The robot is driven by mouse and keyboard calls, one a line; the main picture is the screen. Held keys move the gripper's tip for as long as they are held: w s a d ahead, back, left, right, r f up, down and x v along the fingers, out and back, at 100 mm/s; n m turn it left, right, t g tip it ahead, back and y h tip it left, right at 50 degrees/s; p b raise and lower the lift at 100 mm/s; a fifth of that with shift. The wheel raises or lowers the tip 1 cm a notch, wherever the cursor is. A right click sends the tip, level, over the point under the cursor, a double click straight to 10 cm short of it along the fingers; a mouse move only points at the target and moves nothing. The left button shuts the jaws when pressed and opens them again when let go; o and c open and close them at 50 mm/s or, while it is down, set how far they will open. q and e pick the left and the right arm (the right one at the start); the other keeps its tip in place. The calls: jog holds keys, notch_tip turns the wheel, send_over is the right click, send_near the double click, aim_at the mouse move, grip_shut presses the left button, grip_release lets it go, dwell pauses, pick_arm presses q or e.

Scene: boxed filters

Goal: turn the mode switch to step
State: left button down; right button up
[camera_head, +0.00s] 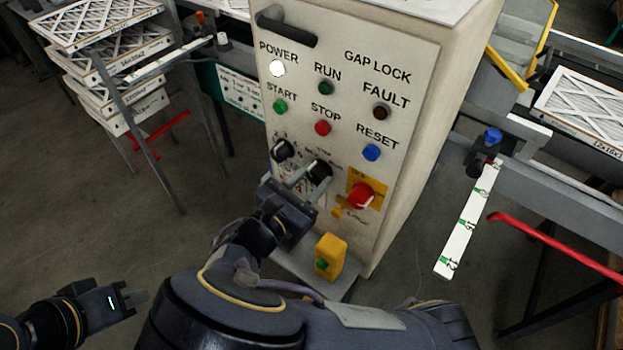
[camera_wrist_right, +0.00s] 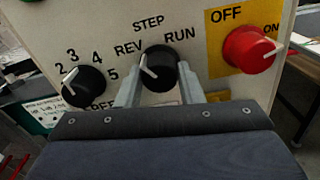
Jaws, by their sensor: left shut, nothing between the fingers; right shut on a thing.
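The mode switch (camera_wrist_right: 161,66) is a black knob with a white pointer line under the labels REV, STEP and RUN in the right wrist view. Its pointer tilts up and left, toward REV. In the head view the knob (camera_head: 319,170) sits low on the panel, partly behind my right gripper. My right gripper (camera_head: 306,174) is shut on the knob, with one finger on each side, as the right wrist view also shows (camera_wrist_right: 159,84). My left gripper (camera_head: 139,297) is shut and empty, low at the left, away from the panel.
A numbered speed knob (camera_wrist_right: 84,87) is left of the switch. A red rotary switch (camera_head: 361,196) on a yellow plate is to the right. Buttons, including red STOP (camera_head: 322,128), sit above. A yellow box (camera_head: 331,257) with a green button stands below. Conveyor frames flank the cabinet.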

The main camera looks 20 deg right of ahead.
jog(key=m+b, duration=0.1)
jog(key=m, duration=0.3)
jog(key=shift+f, duration=0.1)
jog(key=shift+m+b, duration=0.65)
jog(key=shift+m, duration=0.85)
jog(key=o, duration=1)
jog(key=shift+a, duration=0.1)
jog(key=shift+s+a+r, duration=0.2)
jog(key=shift+a, duration=0.1)
jog(key=p+v, duration=0.1)
jog(key=v, duration=0.6)
jog(key=shift+f, duration=0.1)
